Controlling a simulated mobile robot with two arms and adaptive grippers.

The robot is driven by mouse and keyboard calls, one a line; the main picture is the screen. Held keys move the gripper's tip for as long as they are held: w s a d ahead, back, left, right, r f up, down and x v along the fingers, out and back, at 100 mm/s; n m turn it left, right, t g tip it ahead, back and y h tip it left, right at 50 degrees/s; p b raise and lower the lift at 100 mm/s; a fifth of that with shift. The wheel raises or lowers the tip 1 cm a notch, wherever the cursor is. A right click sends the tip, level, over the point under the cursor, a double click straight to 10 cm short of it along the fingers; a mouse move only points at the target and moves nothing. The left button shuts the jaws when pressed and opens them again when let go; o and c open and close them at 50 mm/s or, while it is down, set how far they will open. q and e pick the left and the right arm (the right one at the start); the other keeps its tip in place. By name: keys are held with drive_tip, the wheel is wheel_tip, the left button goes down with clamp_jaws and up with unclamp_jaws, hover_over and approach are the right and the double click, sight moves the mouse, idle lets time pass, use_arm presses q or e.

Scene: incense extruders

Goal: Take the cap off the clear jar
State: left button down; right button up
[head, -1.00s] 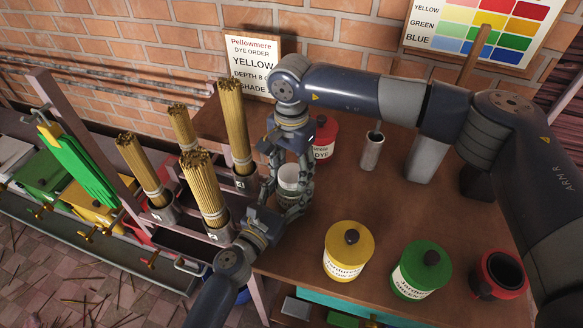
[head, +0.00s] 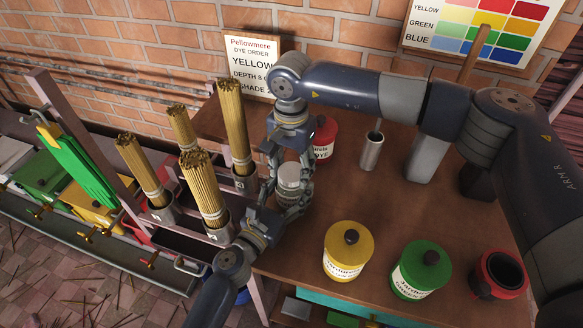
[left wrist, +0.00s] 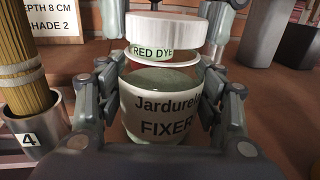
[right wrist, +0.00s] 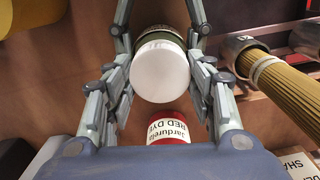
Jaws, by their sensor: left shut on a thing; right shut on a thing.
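My left gripper (head: 284,205) is shut around the jar's body from the front left. My right gripper (head: 290,170) reaches down from above and is shut on the cap, whose white top (right wrist: 160,73) fills the space between its fingers in the right wrist view. In the head view my fingers hide much of the jar.
A red dye jar (head: 324,140) stands close behind. A metal cup (head: 371,152) is right of it. Yellow (head: 348,255), green (head: 420,270) and open red (head: 498,275) jars stand at the front right. Incense bundles (head: 206,185) in metal holders crowd the left.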

sight(291, 172)
use_arm(q)
drive_tip(key=shift+f, duration=0.1)
use_arm(e)
drive_tip(key=shift+r, duration=0.8)
drive_tip(key=shift+r, duration=0.1)
drive_tip(key=shift+r, duration=1.9)
use_arm(q)
drive_tip(key=shift+c, duration=1.8)
unclamp_jaws()
drive_tip(key=v, duration=1.2)
